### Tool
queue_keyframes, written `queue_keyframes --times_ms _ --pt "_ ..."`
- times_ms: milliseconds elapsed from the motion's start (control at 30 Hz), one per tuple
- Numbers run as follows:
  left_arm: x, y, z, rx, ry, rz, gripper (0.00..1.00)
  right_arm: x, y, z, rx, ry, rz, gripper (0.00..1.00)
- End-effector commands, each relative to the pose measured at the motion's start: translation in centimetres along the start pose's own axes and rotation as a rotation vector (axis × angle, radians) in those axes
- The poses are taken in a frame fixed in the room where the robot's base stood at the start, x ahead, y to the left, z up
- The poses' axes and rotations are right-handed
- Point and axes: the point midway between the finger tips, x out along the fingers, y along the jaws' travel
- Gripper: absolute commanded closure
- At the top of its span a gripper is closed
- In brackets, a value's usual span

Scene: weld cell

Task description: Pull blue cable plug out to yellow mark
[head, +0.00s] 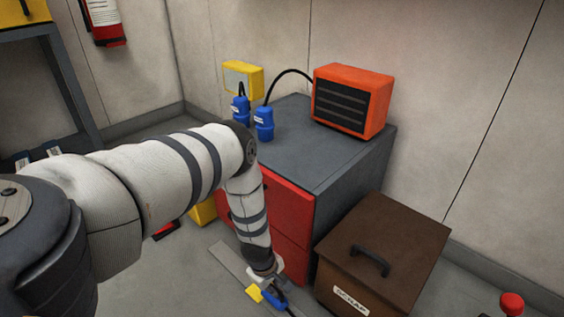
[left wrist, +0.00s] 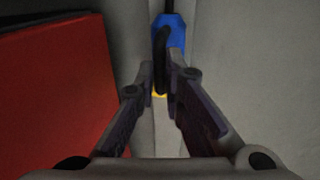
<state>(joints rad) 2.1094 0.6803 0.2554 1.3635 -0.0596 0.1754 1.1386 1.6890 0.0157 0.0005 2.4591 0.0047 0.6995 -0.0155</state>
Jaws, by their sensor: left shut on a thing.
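My left gripper (head: 272,291) is low by the floor in front of the red-fronted cabinet. It is shut on the blue cable plug (head: 270,298), which is mostly hidden by the fingers in the head view. In the left wrist view the blue plug (left wrist: 171,32) shows beyond the fingertips, with a black loop (left wrist: 162,60) on it between the gripper's fingers (left wrist: 161,80). A yellow patch (head: 254,293) shows beside the gripper. A bit of yellow (left wrist: 160,96) also shows below the loop; I cannot tell if it is the mark. My right gripper is not in view.
A grey strip (head: 230,263) runs along the floor under the gripper. The red-fronted cabinet (head: 285,211) stands close behind it, with two other blue plugs (head: 264,122) and an orange unit (head: 352,100) on top. A brown scrap box (head: 405,240) stands at right.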

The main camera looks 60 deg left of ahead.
Motion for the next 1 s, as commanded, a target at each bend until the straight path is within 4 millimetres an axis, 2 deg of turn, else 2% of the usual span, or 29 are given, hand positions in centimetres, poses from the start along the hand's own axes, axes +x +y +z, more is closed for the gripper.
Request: queue_keyframes --times_ms 200,600,633,700,733,1000 --pt "0.05 0.03 -0.97 0.002 0.001 0.001 1.0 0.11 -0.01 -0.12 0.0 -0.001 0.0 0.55" --pt "0.03 0.04 -1.1 0.003 0.0 0.001 1.0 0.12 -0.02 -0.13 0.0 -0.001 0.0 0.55" --pt "0.03 0.05 -1.09 0.003 0.0 0.001 0.88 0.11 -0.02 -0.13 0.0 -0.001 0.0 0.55" --pt "0.03 0.04 -1.08 0.003 0.0 0.001 0.73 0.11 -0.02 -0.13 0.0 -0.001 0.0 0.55" --pt "0.03 0.04 -1.08 0.003 0.0 0.001 0.7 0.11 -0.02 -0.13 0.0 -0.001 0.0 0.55" --pt "-0.05 0.04 -1.06 0.001 0.0 0.001 0.7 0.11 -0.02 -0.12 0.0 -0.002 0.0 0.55"
